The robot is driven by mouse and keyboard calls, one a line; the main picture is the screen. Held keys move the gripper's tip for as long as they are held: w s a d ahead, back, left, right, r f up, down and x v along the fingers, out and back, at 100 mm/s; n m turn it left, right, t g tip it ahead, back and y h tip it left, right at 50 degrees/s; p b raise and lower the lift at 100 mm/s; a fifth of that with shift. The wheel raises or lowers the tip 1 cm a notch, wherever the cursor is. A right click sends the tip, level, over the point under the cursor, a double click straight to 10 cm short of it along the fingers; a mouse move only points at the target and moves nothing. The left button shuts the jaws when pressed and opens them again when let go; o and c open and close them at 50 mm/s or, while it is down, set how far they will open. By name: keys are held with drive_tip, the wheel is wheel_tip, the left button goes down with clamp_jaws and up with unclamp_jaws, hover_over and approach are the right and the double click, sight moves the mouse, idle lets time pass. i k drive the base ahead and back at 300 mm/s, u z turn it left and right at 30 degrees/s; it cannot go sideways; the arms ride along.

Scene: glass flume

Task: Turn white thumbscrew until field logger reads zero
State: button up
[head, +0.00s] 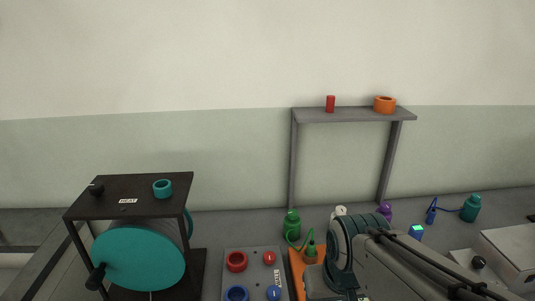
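A small white object (340,211) shows just above my arm, behind its rounded joint. It may be the white thumbscrew, but it is too small and too much covered to be sure. I cannot pick out a field logger or any reading in this view. My arm reaches in from the lower right and hides part of the bench. My gripper is not visible.
A black stand (128,188) with a teal drum (138,258) is at left. A grey panel (252,258) with red and blue parts lies right of it. A green bottle (292,225), a teal bottle (470,208) and a grey shelf (352,115) stand behind.

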sight(340, 210)
drive_tip(key=u, duration=0.05)
drive_tip(key=k, duration=1.1)
drive_tip(key=z, duration=0.8)
drive_tip(key=i, duration=1.35)
drive_tip(key=u, duration=0.75)
